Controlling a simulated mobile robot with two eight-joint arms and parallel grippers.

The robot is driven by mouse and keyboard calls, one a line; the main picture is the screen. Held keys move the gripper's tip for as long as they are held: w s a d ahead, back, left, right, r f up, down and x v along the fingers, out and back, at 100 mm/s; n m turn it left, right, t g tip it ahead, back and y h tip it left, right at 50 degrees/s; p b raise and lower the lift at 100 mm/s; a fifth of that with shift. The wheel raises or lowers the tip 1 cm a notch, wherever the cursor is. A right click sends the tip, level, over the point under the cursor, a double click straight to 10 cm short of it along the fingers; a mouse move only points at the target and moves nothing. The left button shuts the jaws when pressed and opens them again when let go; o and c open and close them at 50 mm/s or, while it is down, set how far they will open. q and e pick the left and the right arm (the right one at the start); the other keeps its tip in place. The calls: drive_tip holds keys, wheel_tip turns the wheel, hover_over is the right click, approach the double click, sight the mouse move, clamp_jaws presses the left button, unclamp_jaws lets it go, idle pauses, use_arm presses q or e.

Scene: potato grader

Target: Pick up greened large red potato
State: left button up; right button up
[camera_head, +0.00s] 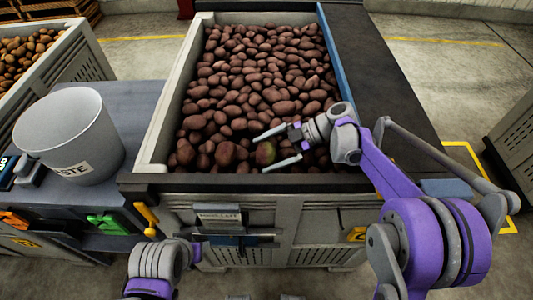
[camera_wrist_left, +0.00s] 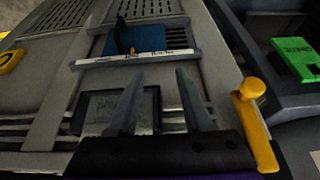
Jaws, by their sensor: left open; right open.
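The greened large red potato (camera_head: 265,153) lies near the front edge of the potato bed, with a green patch on its dark red skin. My right gripper (camera_head: 264,153) is open, with one finger above and one below this potato in the head view. I cannot tell whether the fingers touch it. My left arm is low at the front in the head view, and its fingertips are not clear there. In the left wrist view my left gripper (camera_wrist_left: 158,95) is open and empty, facing the front panel of the grader.
A grey bin (camera_head: 157,125) holds the many red potatoes. A white waste bucket (camera_head: 70,140) stands on the left side table. A dark belt surface (camera_head: 380,90) lies right of the blue strip. A yellow lever (camera_head: 147,218) sticks out at the front.

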drive_tip(key=shift+a, duration=0.2)
drive_tip(key=shift+d, duration=0.1)
drive_tip(key=c, duration=1.1)
drive_tip(key=shift+c, duration=0.2)
